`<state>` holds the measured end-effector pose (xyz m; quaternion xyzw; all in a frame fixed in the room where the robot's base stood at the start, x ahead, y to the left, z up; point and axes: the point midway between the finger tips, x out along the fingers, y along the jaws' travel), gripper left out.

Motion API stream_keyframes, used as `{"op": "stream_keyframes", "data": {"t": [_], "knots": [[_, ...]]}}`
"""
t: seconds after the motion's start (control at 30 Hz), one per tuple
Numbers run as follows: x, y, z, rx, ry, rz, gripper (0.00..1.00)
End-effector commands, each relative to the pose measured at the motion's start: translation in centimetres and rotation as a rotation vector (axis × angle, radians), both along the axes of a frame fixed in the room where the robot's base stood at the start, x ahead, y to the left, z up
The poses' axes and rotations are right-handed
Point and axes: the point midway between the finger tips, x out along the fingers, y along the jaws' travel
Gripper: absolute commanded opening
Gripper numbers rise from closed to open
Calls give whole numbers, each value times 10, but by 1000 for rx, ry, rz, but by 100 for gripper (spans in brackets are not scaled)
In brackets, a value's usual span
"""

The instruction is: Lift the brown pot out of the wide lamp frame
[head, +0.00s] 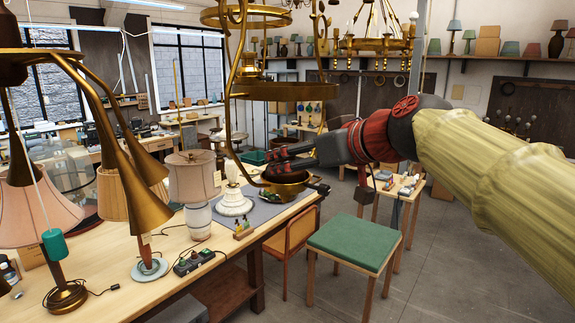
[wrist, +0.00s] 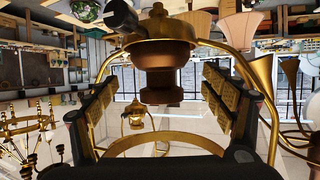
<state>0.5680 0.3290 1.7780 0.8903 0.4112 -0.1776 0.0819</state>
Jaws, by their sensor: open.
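The wide lamp frame (head: 329,112) is a tall brass cage with rings and curved bars, hanging in the middle of the head view. Its bars (wrist: 270,68) also show in the wrist view, which is upside down. The brown pot (wrist: 165,58) sits at the frame's low end, with a broad body and a narrower neck. My gripper (head: 268,163) reaches in from the right among the low bars. In the wrist view its two fingers stand on either side of the pot with gaps, open and empty. In the head view the fingers partly hide the pot.
A wooden bench (head: 108,297) at the left carries several lamps and a white lamp base (head: 234,203). A green-topped stool (head: 352,243) stands below my arm. A brass chandelier (head: 381,42) hangs behind. The floor at the right is clear.

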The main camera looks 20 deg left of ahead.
Motion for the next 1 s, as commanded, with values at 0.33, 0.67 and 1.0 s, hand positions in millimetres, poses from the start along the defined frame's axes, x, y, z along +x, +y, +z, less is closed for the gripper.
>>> {"op": "stream_keyframes", "data": {"t": [0.33,0.67,1.0], "knots": [[26,32,-12,1,1,-1,82],[27,33,-14,0,0,-1,79],[27,33,-14,0,0,-1,60]]}}
